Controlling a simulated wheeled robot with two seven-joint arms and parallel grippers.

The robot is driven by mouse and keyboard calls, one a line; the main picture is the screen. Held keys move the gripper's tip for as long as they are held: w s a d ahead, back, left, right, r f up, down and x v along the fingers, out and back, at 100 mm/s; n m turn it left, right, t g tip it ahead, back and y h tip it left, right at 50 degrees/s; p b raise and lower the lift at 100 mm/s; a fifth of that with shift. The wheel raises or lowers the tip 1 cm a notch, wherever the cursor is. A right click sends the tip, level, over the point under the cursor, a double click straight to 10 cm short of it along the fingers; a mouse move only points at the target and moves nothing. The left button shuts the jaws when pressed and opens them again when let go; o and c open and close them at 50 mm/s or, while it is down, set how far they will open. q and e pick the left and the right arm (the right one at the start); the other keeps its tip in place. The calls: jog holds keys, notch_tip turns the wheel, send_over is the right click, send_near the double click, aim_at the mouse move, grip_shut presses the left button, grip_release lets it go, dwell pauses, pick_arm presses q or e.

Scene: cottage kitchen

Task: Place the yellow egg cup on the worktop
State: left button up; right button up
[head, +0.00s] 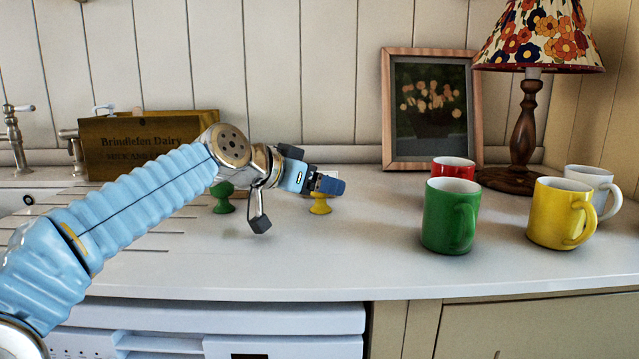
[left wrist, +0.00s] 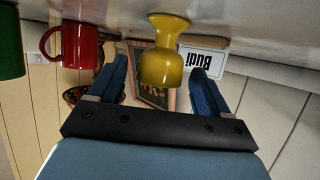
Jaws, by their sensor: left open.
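The yellow egg cup (head: 320,203) stands upright on the white worktop (head: 330,260), near the middle of the head view. My left gripper (head: 328,184) is at the egg cup and hides its upper part there. In the left wrist view, which is upside down, the egg cup (left wrist: 163,66) lies between the two blue fingertips of my left gripper (left wrist: 165,85). The fingers are open, with a visible gap on each side of the cup. My right gripper is in neither view.
A green egg cup (head: 223,198) stands left, behind my arm. Green (head: 450,215), red (head: 453,168), yellow (head: 560,213) and white (head: 597,185) mugs stand right. A picture frame (head: 431,110), lamp (head: 525,130) and wooden crate (head: 140,145) stand behind. The front middle worktop is clear.

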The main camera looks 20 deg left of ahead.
pick_arm(q)
jog(key=v, duration=1.1)
